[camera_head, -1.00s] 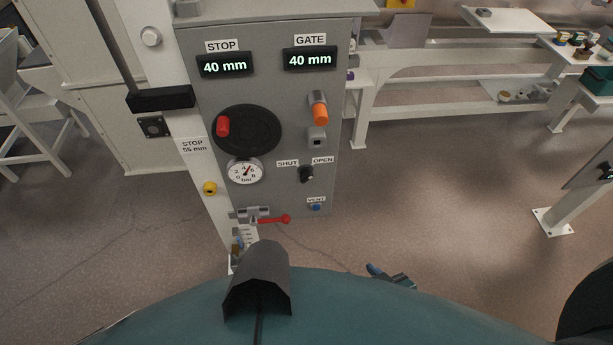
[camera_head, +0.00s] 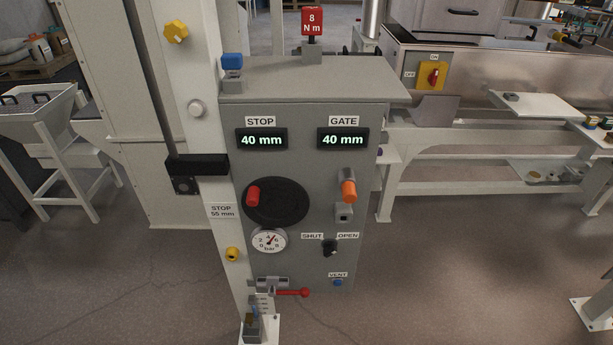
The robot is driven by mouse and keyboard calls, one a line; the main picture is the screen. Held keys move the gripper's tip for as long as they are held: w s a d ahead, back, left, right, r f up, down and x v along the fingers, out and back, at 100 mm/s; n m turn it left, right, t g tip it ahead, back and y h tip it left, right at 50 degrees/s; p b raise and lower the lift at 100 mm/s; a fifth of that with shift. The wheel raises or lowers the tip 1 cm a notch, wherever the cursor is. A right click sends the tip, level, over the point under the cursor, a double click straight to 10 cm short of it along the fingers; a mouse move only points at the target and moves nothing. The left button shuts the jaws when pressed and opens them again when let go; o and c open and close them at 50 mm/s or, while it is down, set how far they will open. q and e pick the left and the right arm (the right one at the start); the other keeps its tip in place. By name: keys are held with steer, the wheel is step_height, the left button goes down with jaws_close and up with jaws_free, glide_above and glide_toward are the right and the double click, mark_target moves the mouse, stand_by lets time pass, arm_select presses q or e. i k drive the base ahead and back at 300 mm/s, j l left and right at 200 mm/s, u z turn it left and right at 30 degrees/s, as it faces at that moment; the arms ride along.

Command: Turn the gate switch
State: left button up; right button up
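The gate switch (camera_head: 330,248) is a small black knob on the front of the grey control panel (camera_head: 300,265), below and between the labels SHUT (camera_head: 312,236) and OPEN (camera_head: 348,236). It is too small to tell which way it points. The GATE display (camera_head: 343,140) above reads 40 mm, and the STOP display (camera_head: 262,140) also reads 40 mm. Neither of my grippers shows in the head view, and nothing is touching the switch.
Near the switch are a black handwheel (camera_head: 282,205) with a red handle, a gauge (camera_head: 269,241), an orange-tipped lever (camera_head: 348,191), a blue VENT button (camera_head: 338,282) and a red-handled valve (camera_head: 290,293). A white post (camera_head: 215,180) stands left.

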mark_target(329, 247)
steer(key=k+l+z, duration=0.1)
steer(key=k+l, duration=0.2)
steer(key=k+l+z, duration=0.15)
steer(key=l, duration=0.35)
steer(key=k+l+z, duration=0.1)
steer(key=k+l, duration=0.25)
steer(key=i+l+z, duration=0.1)
steer(key=i, duration=0.7)
